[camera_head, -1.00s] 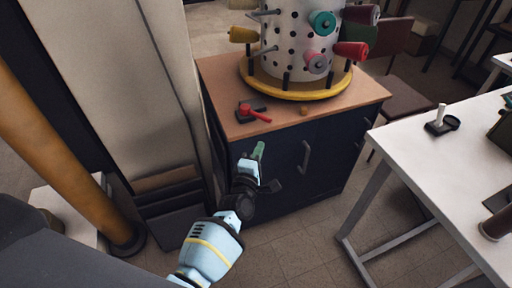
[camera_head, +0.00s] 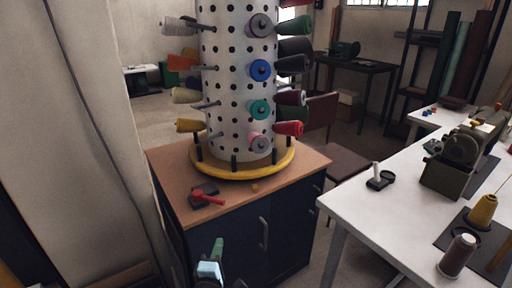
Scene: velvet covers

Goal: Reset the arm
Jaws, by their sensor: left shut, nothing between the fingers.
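My left gripper (camera_head: 217,248) shows at the bottom of the head view, left of centre. Its narrow greenish tip points up, and a pale blue part of my arm lies just below it. It is shut and I see nothing held in it. It is in front of the dark cabinet (camera_head: 285,240), below the level of its wooden top. The rest of my left arm is cut off by the lower edge. My right gripper does not show.
A white perforated spool tower (camera_head: 237,95) with colored thread cones stands on a yellow ring (camera_head: 240,174) on the cabinet. A red-handled tool (camera_head: 207,197) lies at its front left. A white table (camera_head: 350,205) with a sewing machine (camera_head: 455,160) is at right.

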